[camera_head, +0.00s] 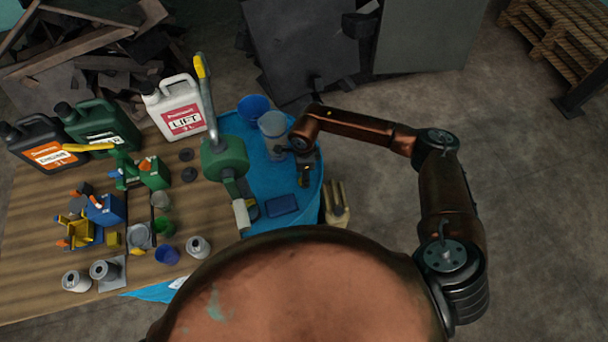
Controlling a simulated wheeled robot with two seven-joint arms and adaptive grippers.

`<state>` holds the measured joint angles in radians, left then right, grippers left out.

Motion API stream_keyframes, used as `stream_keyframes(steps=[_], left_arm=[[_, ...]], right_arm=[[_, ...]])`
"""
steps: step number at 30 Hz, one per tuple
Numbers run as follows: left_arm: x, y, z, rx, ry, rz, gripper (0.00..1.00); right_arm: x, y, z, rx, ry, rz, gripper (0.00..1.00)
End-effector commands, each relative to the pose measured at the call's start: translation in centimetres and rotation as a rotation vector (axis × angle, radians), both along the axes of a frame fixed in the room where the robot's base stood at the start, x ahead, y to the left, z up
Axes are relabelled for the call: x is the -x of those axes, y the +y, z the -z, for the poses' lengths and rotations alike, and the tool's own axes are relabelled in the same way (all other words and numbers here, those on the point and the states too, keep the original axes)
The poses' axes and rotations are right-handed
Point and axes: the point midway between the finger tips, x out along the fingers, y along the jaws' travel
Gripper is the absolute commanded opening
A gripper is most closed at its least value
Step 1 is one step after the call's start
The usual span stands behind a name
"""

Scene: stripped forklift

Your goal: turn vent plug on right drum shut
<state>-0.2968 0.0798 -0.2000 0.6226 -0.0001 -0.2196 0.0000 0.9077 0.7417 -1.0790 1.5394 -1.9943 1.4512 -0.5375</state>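The blue drum top (262,180) lies to the right of the wooden board; I take it as the right drum. My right arm comes in from the right, and my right gripper (304,172) hangs over the drum's right part. The gripper is small and dark here, so I cannot tell whether its fingers are open or shut. A small brownish piece shows at its fingertips; I cannot tell whether it is the vent plug or part of the gripper. I cannot make out the vent plug for certain. My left gripper is not in view.
A green pump-like body (224,157) with a tall handle stands at the drum's left. A blue cup (254,109), a clear cup (272,127) and a dark blue tray (282,205) are on the drum. Jugs, including a white one (177,111), crowd the board (40,205).

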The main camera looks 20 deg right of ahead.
Motion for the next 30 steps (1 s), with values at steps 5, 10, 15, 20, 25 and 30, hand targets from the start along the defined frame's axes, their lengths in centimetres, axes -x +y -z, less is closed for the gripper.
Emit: stream_keyframes(steps=[5,10,15,20,25,30], left_arm=[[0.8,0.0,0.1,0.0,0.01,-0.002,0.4],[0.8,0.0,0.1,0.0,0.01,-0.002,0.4],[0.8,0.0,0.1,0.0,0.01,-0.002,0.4],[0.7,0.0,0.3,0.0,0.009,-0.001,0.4],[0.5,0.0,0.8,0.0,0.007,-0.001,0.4],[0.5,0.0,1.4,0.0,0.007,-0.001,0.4]], right_arm=[[0.0,0.0,0.0,0.0,0.0,0.0,0.24],[0.0,0.0,0.0,0.0,0.0,0.0,0.12],[0.0,0.0,0.0,0.0,-0.001,0.006,0.1],[0.0,0.0,0.0,0.0,-0.001,0.039,0.1],[-0.1,-0.1,0.1,0.001,-0.002,0.125,0.1],[0.0,-0.1,0.2,0.001,-0.001,0.262,0.1]])
